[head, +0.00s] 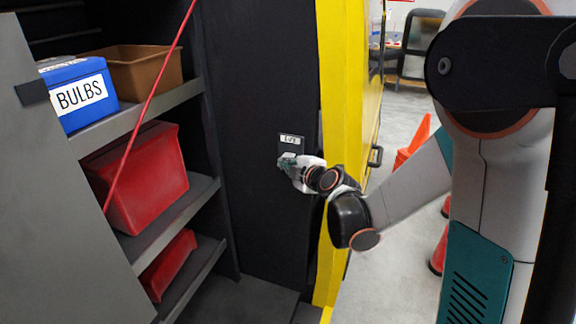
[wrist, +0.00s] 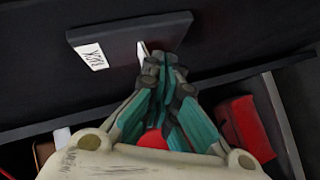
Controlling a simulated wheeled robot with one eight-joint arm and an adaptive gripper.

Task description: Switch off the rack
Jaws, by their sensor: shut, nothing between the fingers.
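A dark switch plate (head: 291,142) with a small white label is mounted on the black wall panel beside the shelves. In the wrist view the plate (wrist: 115,36) is tilted, and its label (wrist: 91,56) seems to read "RACK". A pale lever (wrist: 142,50) sticks out from the plate's lower edge in that view. My gripper (head: 283,162) is at the lower part of the plate. In the wrist view its closed fingertips (wrist: 160,63) are right beside the lever; I cannot tell whether they touch. The head view hides the lever behind the gripper.
Shelves on the left hold a blue "BULBS" box (head: 77,94), a brown bin (head: 135,70) and red bins (head: 140,178). A red diagonal cord or rod (head: 150,100) crosses before them. A yellow panel edge (head: 341,100) stands close right of my gripper. Orange cones (head: 415,138) stand beyond.

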